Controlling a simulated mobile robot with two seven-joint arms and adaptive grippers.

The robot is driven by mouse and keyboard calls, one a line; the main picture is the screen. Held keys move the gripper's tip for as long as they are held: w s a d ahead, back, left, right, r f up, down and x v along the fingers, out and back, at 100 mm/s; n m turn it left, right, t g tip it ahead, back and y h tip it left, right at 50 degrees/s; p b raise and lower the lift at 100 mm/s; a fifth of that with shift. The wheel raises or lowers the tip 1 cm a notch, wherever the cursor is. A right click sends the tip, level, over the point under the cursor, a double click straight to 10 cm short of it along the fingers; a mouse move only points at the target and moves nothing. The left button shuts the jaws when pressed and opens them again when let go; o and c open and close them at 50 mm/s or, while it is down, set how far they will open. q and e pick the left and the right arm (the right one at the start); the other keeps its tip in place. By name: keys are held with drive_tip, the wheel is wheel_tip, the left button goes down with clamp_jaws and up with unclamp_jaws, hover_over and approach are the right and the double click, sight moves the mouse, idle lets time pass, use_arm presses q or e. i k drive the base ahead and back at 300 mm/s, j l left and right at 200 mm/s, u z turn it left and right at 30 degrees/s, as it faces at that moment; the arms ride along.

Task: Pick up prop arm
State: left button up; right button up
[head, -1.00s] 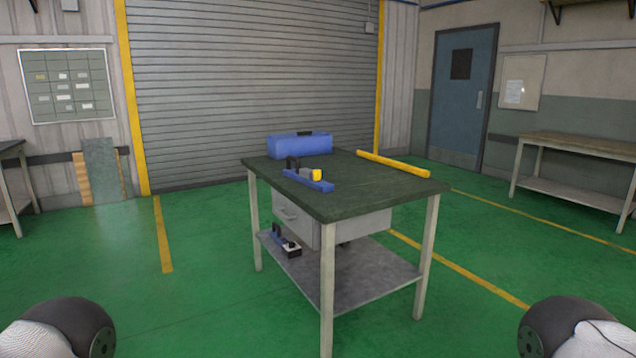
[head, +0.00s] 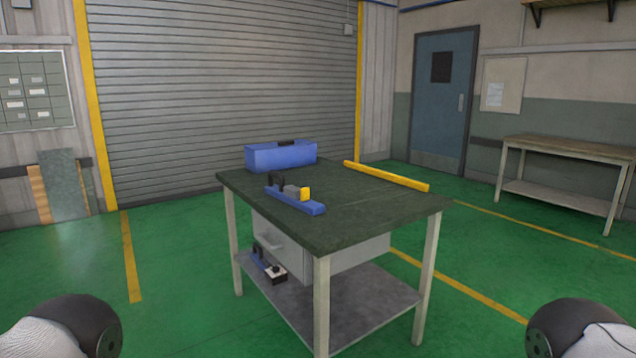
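A long yellow bar (head: 386,176), which may be the prop arm, lies along the far right edge of the dark-topped workbench (head: 350,222). A blue bar (head: 298,201) with a black upright part and a yellow-ended grey block lies near the middle-left of the top. I cannot tell for certain which piece is the prop arm. Only rounded parts of my two arms show in the bottom corners, well short of the bench. Both of my grippers are out of view.
A blue toolbox (head: 281,155) stands at the bench's far left corner. Small black, blue and white items (head: 270,265) lie on the lower shelf (head: 375,302). A second table (head: 570,150) stands at the right wall. The green floor (head: 170,300) before the bench is clear.

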sight(289, 193)
drive_tip(key=i+j+z, duration=0.3)
drive_tip(key=i+j, duration=0.2)
drive_tip(key=i+j+z, duration=0.3)
drive_tip(key=i+j, duration=0.15)
drive_tip(key=j, duration=0.25)
drive_tip(key=i+j+z, duration=0.15)
drive_tip(key=j, duration=0.2)
drive_tip(key=i+j+z, duration=0.15)
drive_tip(key=j, duration=0.25)
drive_tip(key=i+j+z, duration=0.15)
drive_tip(key=j, duration=0.25)
drive_tip(key=i+j+z, duration=0.15)
drive_tip(key=j, duration=0.25)
drive_tip(key=i, duration=0.05)
